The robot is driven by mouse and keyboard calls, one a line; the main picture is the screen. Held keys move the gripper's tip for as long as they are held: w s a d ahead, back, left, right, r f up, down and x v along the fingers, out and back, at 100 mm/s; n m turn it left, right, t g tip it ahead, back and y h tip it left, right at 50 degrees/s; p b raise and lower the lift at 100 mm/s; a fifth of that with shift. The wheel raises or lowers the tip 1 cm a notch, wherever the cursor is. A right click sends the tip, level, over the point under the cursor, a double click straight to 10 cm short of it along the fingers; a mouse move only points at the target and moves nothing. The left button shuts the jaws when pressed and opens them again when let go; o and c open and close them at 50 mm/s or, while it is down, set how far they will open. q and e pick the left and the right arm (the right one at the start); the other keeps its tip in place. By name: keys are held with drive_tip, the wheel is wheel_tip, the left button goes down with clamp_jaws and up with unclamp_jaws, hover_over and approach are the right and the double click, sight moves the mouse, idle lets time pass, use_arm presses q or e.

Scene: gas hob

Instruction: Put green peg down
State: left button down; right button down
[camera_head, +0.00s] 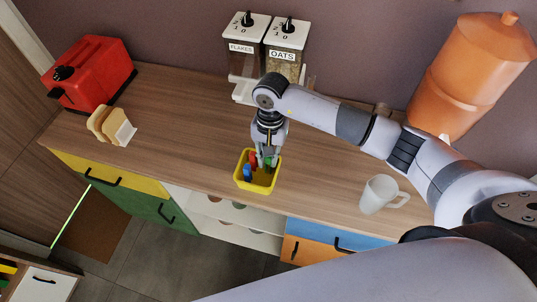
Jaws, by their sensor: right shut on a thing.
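My right gripper (266,158) points down over a small yellow box (256,188) near the front edge of the wooden counter. Its fingers reach to the box opening and are shut on a green peg (274,161), of which only a little shows. A blue peg (247,172) stands inside the box on its left side. Something red (253,158) shows beside the fingers at the back of the box. The fingers hide part of the box's inside. My left gripper is not in view.
A white mug (378,193) stands right of the box. Flakes and oats dispensers (265,50) stand behind my arm. A red toaster (92,75) and bread slices in a holder (110,125) are at the left. An orange dispenser (468,75) is at the back right. The counter left of the box is clear.

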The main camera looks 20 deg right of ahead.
drive_tip(key=shift+f, duration=0.15)
drive_tip(key=c, duration=1.8)
unclamp_jaws()
drive_tip(key=shift+r, duration=0.3)
drive_tip(key=r+b, duration=0.1)
drive_tip(key=r, duration=0.3)
drive_tip(key=r+b, duration=0.2)
drive_tip(key=r, duration=0.1)
drive_tip(key=w+r+b, duration=0.1)
drive_tip(key=r, duration=0.3)
drive_tip(key=shift+w+d+r+b, duration=0.1)
drive_tip(key=shift+d+r+b, duration=0.25)
drive_tip(key=shift+d+b, duration=0.05)
